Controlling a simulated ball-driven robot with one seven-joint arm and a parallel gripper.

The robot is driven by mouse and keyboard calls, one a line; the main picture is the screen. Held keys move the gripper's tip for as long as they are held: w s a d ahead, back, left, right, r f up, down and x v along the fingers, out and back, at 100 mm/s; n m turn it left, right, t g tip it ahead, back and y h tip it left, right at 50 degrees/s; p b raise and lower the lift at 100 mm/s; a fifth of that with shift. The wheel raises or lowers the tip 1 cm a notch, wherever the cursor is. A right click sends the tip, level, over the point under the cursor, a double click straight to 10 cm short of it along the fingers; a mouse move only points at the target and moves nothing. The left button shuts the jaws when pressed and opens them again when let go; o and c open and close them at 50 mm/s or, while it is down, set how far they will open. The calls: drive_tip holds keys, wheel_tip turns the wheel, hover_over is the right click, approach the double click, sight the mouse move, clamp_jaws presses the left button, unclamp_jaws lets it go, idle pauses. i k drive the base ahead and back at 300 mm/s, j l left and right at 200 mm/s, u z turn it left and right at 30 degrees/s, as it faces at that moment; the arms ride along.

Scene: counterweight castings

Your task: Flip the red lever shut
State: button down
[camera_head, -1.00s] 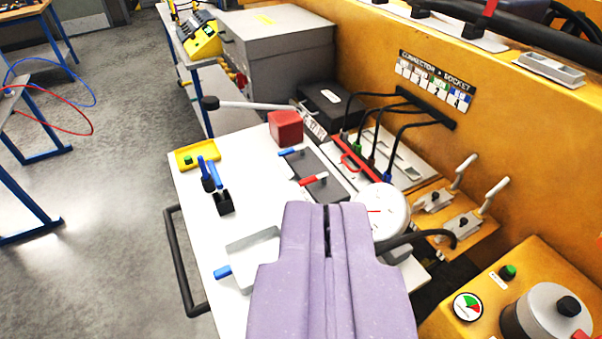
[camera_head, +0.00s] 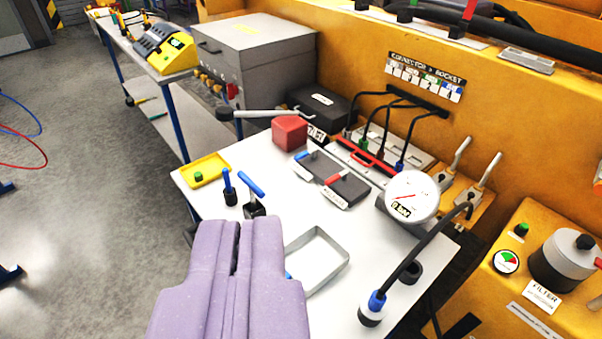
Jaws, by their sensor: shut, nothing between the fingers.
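A small red lever (camera_head: 333,181) with a pale end lies across a dark grey block (camera_head: 350,188) on the white bench, with a small label in front of it. A similar blue lever (camera_head: 303,154) sits on the neighbouring grey block, behind and to its left. My purple gripper (camera_head: 238,226) is shut and empty at the lower left of the view. It is apart from the red lever, which is up and to the right in the picture. Nothing hides the red lever.
A red cube (camera_head: 290,132) stands behind the blocks, beside a long grey bar. A pressure gauge (camera_head: 411,197) stands to the right. An open grey tray (camera_head: 317,262) and upright blue-handled parts (camera_head: 250,185) are close to my gripper. Black cables run along the yellow wall.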

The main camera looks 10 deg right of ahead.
sight(329, 182)
drive_tip(key=i+j+z, duration=0.1)
drive_tip(key=j, duration=0.3)
drive_tip(key=i+j, duration=0.2)
drive_tip(key=j, duration=0.2)
drive_tip(key=i+j+z, duration=0.15)
drive_tip(key=j, duration=0.25)
drive_tip(key=i+j, duration=0.15)
drive_tip(key=j, duration=0.25)
drive_tip(key=i+j+z, duration=0.15)
drive_tip(key=i, duration=0.35)
drive_tip(key=i+j+z, duration=0.2)
drive_tip(key=i+j, duration=0.15)
drive_tip(key=i+l, duration=0.1)
drive_tip(key=i, duration=0.3)
